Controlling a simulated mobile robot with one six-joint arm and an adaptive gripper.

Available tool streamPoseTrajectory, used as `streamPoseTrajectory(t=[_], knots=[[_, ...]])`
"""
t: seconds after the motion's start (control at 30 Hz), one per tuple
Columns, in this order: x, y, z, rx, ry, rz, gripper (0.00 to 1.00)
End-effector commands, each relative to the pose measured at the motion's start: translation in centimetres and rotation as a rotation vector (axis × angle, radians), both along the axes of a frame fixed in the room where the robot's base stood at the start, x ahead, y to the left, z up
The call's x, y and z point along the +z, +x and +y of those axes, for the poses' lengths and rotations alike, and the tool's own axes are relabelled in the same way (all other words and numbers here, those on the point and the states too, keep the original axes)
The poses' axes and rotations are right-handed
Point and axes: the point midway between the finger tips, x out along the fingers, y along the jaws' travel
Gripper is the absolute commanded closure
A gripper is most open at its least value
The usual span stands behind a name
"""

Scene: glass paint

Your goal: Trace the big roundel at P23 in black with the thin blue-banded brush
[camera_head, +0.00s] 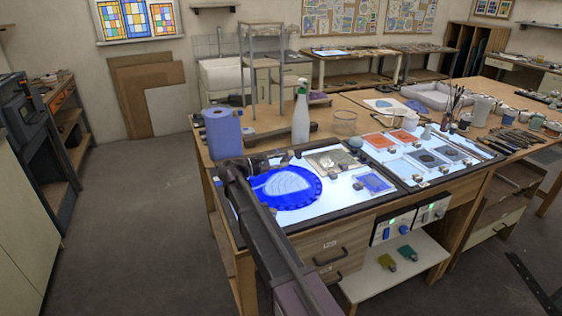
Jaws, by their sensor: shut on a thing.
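A big blue roundel (309,195) with a pale, lined area in its middle lies flat on the left part of the lit light table (335,206). My gripper (268,162) is at the far end of my arm, near the roundel's back left edge. It is small and dark here, shut on what appears to be a thin brush. The brush's blue band and tip cannot be made out, nor whether the tip touches the glass. My arm hides the roundel's left edge. No P23 label is readable, and black tracing on the roundel cannot be made out.
A blue paper roll (223,134) and a white spray bottle (300,114) stand behind the gripper. Glass panels, including a grey one (331,160) and a blue one (375,183), lie to the right. Jars and brushes crowd the bench at far right. Open floor lies left.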

Motion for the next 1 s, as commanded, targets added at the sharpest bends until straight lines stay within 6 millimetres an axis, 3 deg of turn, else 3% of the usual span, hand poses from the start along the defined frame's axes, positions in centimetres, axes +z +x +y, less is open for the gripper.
streamPoseTrajectory(t=[0.93, 1.0], knots=[[0.0, -12.1, -5.6, -0.001, 0.000, 0.000, 1.00], [0.0, -10.6, -6.1, -0.003, 0.000, 0.000, 1.00]])
